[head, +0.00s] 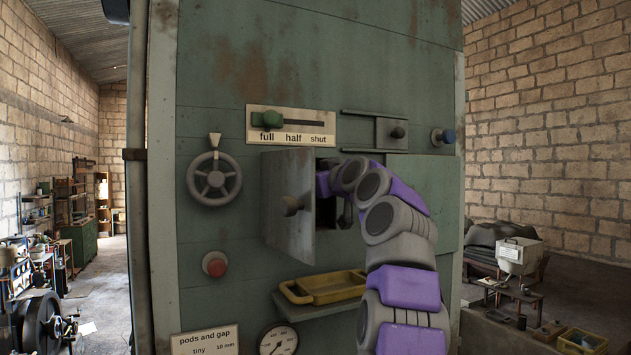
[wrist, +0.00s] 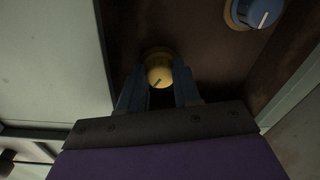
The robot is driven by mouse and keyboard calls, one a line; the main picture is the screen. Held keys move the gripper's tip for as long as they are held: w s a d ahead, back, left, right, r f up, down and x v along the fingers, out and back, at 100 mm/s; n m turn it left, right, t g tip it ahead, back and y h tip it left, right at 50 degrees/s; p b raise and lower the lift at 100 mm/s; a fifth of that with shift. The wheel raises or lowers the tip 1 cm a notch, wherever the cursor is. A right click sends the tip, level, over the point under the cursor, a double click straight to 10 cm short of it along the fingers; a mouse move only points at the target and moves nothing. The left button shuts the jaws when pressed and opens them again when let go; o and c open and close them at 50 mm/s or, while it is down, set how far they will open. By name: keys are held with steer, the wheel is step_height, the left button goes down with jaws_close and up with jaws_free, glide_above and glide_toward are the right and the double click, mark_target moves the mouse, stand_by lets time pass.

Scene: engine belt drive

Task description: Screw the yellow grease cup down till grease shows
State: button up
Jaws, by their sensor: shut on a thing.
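The yellow grease cup (wrist: 159,75) shows in the wrist view, with a short dark mark on its rounded top. It sits against a dark brown surface inside the cabinet. My gripper (wrist: 160,96) is shut on the cup, one finger on each side. In the head view my arm reaches through the opening behind the open grey door (head: 287,205), so the cup and the fingers are hidden there. I see no grease around the cup.
A blue knob (wrist: 252,12) with a white mark is inside, up and right of the cup. The cabinet walls stand close on both sides. Outside are a handwheel (head: 214,179), a red button (head: 215,264) and a yellow tray (head: 325,287) on a shelf below the opening.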

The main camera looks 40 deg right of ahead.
steer(key=shift+s+r, duration=0.1)
steer(key=shift+r, duration=0.05)
steer(key=shift+a+f+m+g+h+p, duration=0.2)
steer(key=shift+m+p, duration=1.15)
steer(key=shift+m, duration=3.85)
steer(key=shift+d+f+m+h+p, duration=0.25)
steer(key=shift+m+p, duration=1.1)
steer(key=shift+m, duration=3.85)
steer(key=shift+a+r+m+g+h+p, duration=0.25)
steer(key=shift+m+p, duration=1.1)
steer(key=shift+m, duration=3.85)
steer(key=shift+d+f, duration=0.1)
steer(key=shift+f, duration=0.1)
